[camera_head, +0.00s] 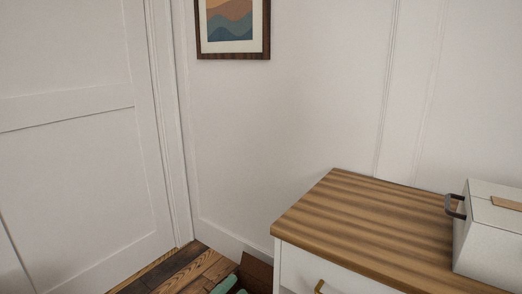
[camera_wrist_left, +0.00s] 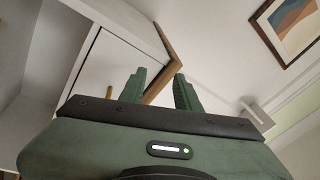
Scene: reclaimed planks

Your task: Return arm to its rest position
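My left gripper (camera_wrist_left: 160,82) shows in the left wrist view with its two green fingers apart and nothing between them. The white dresser (camera_wrist_left: 112,65) with a wooden top edge is behind the fingers there. In the head view, light green parts that look like my left gripper (camera_head: 228,285) show at the bottom edge, low beside the dresser's left side and mostly cut off. My right gripper is in neither view.
The dresser's wooden top (camera_head: 375,225) is at the lower right. A white box (camera_head: 488,245) with a dark handle stands on it. A brown object (camera_head: 256,272) is on the floor beside the dresser. A white door (camera_head: 85,150) is at left, and a framed picture (camera_head: 232,22) hangs above.

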